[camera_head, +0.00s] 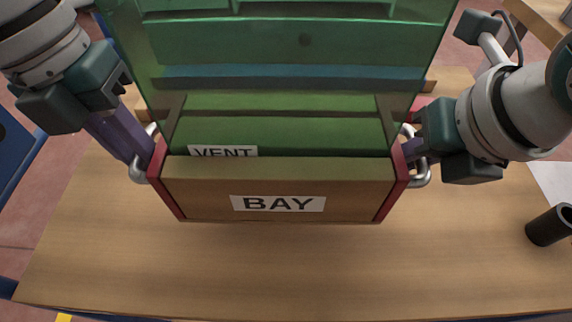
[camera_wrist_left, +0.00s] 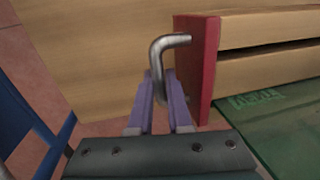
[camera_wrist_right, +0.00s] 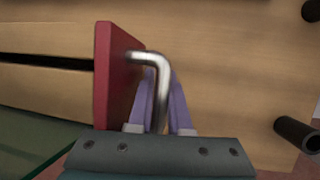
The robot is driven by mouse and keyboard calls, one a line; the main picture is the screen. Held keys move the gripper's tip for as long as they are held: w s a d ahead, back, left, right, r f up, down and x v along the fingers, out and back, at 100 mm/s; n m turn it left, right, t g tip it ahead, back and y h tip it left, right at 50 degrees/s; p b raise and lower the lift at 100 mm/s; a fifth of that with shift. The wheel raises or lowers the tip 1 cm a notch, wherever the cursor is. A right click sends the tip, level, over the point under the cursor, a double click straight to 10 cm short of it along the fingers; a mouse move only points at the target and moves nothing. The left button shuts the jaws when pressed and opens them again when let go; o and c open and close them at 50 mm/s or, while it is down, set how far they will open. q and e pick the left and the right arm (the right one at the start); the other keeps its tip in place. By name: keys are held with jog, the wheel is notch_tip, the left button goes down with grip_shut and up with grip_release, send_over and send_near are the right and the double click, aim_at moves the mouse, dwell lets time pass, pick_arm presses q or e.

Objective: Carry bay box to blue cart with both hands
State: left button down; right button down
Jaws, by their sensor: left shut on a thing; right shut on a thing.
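The bay box (camera_head: 275,180) is a wooden box with red end panels and a white BAY label, in the middle of the head view. A green glass pane (camera_head: 300,50) stands upright in or just behind it. My left gripper (camera_head: 143,152) is shut on the left metal handle (camera_wrist_left: 160,55). My right gripper (camera_head: 410,152) is shut on the right metal handle (camera_wrist_right: 150,58). I cannot tell whether the box touches the table below. A blue structure, probably the blue cart (camera_head: 15,150), shows partly at the left edge and in the left wrist view (camera_wrist_left: 15,120).
The wooden table (camera_head: 270,275) is clear in front of the box. A VENT label (camera_head: 222,152) shows behind the box's front board. Reddish floor (camera_head: 35,225) shows at the left.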

pick_arm(q)
jog(key=shift+a+f, duration=0.15)
jog(key=shift+f, duration=0.3)
pick_arm(e)
jog(key=shift+w+f, duration=0.1)
jog(key=shift+f, duration=0.35)
pick_arm(q)
jog(key=shift+f+b, duration=0.15)
jog(key=shift+b, duration=0.15)
pick_arm(e)
jog(key=shift+f, duration=0.15)
